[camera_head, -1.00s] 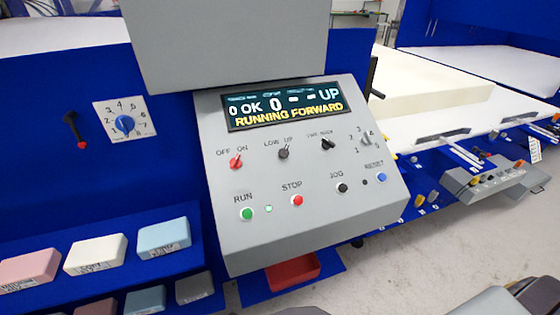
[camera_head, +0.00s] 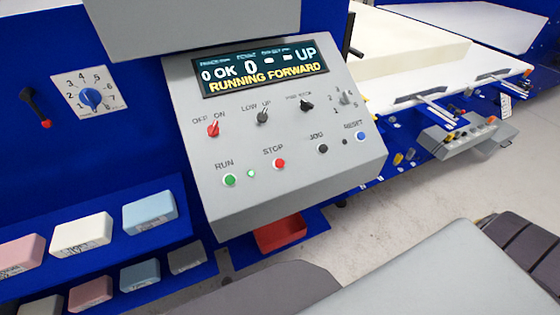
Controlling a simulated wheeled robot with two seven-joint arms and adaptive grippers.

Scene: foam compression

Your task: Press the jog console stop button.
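The grey jog console (camera_head: 300,195) stands in the middle of the view with a tilted front panel. Its red stop button (camera_head: 279,163) sits under the STOP label, between the green run button (camera_head: 230,180) and the black jog button (camera_head: 322,148). Nothing covers or touches the stop button. A small green light (camera_head: 251,173) glows beside the run button. The display (camera_head: 262,68) reads "RUNNING FORWARD" in yellow. Neither gripper can be made out; grey and dark parts of my own body fill the lower right.
A blue reset button (camera_head: 360,136) and several knobs share the panel. A red bin (camera_head: 281,233) sits below the console. Foam sample blocks (camera_head: 150,210) lie on blue shelves at left. A large cream foam slab (camera_head: 425,55) is behind at right. Space before the panel is clear.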

